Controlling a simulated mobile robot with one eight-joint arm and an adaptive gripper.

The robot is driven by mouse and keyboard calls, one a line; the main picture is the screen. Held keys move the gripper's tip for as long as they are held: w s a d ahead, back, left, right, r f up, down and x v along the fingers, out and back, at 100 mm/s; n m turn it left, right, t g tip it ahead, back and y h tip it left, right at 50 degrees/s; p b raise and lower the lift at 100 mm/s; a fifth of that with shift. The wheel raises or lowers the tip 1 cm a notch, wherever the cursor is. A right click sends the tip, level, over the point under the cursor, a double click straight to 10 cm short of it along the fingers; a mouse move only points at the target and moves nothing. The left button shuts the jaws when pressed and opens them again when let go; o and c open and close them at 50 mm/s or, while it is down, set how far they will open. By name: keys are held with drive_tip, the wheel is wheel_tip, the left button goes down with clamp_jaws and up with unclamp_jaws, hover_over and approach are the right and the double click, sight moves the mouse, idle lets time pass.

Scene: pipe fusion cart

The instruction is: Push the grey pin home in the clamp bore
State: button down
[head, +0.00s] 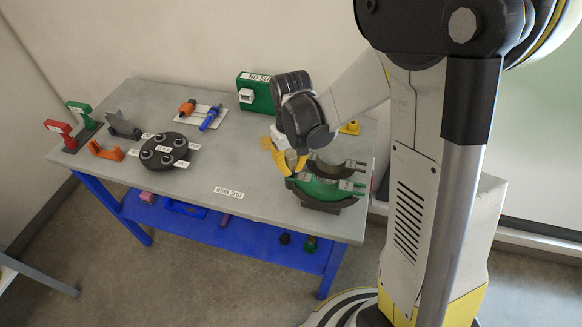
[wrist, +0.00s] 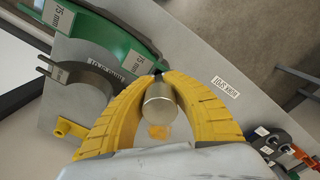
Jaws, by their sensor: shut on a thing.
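My gripper (head: 291,163) is at the right part of the bench, beside the left end of the clamp. In the wrist view its yellow fingers (wrist: 161,76) are closed around a short metallic cylinder, the grey pin (wrist: 160,103), with its round end face showing between them. The clamp has a green half-ring (head: 318,187), also in the wrist view (wrist: 118,32), and a dark grey half-ring (wrist: 80,77) beside it. The fingertips are close to the end of the green half. The bore is hidden, so I cannot tell whether the pin is in it.
A black round plate (head: 161,151) with several sockets stands left of centre. A white tray (head: 201,117) and a green box (head: 255,93) are at the back. Red (head: 61,134) and green holders (head: 83,116) stand far left. The bench around the front label (head: 229,192) is clear.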

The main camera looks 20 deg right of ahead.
drive_tip(key=shift+f+b, duration=0.65)
drive_tip(key=shift+f, duration=0.1)
drive_tip(key=shift+r, duration=0.15)
drive_tip(key=shift+r+p, duration=0.5)
drive_tip(key=shift+r, duration=0.2)
drive_tip(key=shift+r, duration=0.1)
drive_tip(key=shift+f+b, duration=0.2)
drive_tip(key=shift+b, duration=0.3)
idle(1.5)
drive_tip(key=shift+f+b, duration=0.3)
drive_tip(key=shift+f+b, duration=0.35)
drive_tip(key=shift+f, duration=0.1)
drive_tip(key=shift+r, duration=0.15)
drive_tip(key=shift+r+p, duration=0.45)
drive_tip(key=shift+r, duration=0.1)
